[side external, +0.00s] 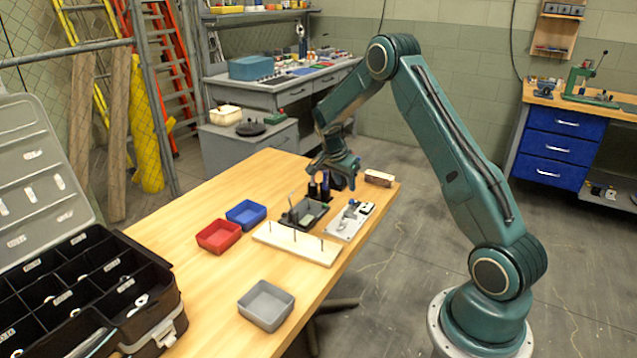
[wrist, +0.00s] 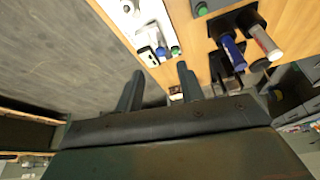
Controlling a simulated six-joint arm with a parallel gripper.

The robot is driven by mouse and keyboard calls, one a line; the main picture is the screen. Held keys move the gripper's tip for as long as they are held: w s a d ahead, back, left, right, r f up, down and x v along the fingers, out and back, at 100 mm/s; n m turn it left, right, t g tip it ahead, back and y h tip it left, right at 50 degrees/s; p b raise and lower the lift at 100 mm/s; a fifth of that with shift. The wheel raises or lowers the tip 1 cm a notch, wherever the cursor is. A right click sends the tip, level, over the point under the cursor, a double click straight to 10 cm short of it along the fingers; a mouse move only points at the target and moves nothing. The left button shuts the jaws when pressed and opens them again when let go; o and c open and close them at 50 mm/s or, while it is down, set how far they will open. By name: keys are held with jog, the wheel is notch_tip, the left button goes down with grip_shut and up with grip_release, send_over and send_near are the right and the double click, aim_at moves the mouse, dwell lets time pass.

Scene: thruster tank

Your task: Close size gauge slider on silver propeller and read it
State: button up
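A light grey plate with small fittings (side external: 350,220), which looks like the size gauge, lies near the right edge of the wooden table. In the wrist view a pale plate with black, white and green fittings (wrist: 139,17) shows at the top. A small metallic shape sits on the plate, but I cannot tell whether it is the silver propeller or the slider. My gripper (side external: 337,170) is above the table, behind the gauge. In the wrist view its two fingers (wrist: 160,71) stand apart with nothing held between them.
A white board with upright pegs (side external: 297,243), a dark tray (side external: 289,221), and red (side external: 219,237), blue (side external: 246,214) and grey (side external: 266,306) bins share the table. Dark and blue-handled tools (wrist: 231,52) stand near my gripper. A compartmented case (side external: 165,312) is at left.

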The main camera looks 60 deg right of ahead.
aim_at(350, 201)
jog(key=x, duration=1)
jog(key=shift+a, duration=0.1)
grip_shut()
